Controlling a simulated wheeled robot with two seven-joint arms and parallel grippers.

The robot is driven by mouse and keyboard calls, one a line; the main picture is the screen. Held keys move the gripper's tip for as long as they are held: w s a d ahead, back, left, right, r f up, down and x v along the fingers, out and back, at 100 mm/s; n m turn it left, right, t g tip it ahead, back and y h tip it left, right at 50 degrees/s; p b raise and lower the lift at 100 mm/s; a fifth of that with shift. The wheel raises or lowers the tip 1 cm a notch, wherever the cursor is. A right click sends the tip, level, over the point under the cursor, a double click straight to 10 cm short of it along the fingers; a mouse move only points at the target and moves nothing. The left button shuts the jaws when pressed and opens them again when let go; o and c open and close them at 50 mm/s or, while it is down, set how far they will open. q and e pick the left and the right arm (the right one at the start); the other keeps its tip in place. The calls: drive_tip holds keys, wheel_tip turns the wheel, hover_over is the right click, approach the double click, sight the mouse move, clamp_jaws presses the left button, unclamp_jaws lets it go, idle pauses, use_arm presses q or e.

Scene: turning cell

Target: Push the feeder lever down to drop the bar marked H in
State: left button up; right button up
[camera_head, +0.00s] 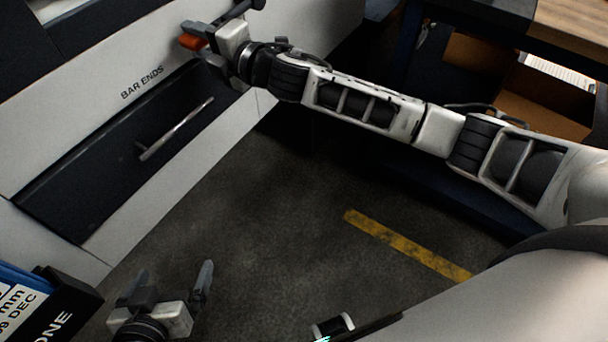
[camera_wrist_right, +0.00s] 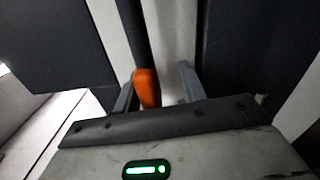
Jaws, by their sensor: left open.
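The feeder lever's orange handle (camera_head: 191,42) shows at the upper left, against the white machine front. My right gripper (camera_head: 199,40) is at this handle. In the right wrist view the orange handle (camera_wrist_right: 146,87) stands between the fingers of my right gripper (camera_wrist_right: 157,88), close to the left finger, with a gap to the right finger. Those fingers are apart, not closed on it. My left gripper (camera_head: 165,283) is open and empty, low at the left above the floor. The bar marked H is not visible, and most of the lever is hidden.
A dark drawer (camera_head: 80,165) labelled BAR ENDS, with a metal handle (camera_head: 176,128), is in the machine front below the lever. A table (camera_head: 570,25) stands upper right. Floor with a yellow stripe (camera_head: 405,243) is clear.

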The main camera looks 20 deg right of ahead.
drive_tip(key=r+m, duration=0.1)
drive_tip(key=r, duration=0.1)
drive_tip(key=r+m+p, duration=0.1)
drive_tip(key=r+m, duration=0.1)
drive_tip(key=r, duration=0.1)
drive_tip(key=d+r+m+p, duration=0.1)
drive_tip(key=r+m, duration=0.1)
drive_tip(key=shift+w+r, duration=0.25)
drive_tip(key=shift+w, duration=0.05)
drive_tip(key=b+v, duration=0.2)
drive_tip(key=v, duration=1.4)
use_arm(q)
drive_tip(key=shift+s+r, duration=0.15)
drive_tip(key=shift+r, duration=0.3)
use_arm(e)
drive_tip(key=s+f+m+g+h, duration=0.1)
drive_tip(key=s+f+m, duration=0.3)
drive_tip(key=f, duration=0.4)
drive_tip(key=s+f+m+h, duration=0.3)
drive_tip(key=s+f+m, duration=0.2)
drive_tip(key=f+m, duration=0.2)
drive_tip(key=s+f+m+g+h, duration=0.1)
drive_tip(key=s+f+m, duration=0.4)
drive_tip(key=f, duration=0.5)
drive_tip(key=shift+a+f+m+g+h, duration=0.15)
drive_tip(key=shift+f+m+g+h, duration=0.2)
drive_tip(key=shift+m+h, duration=0.15)
drive_tip(key=shift+s, duration=0.1)
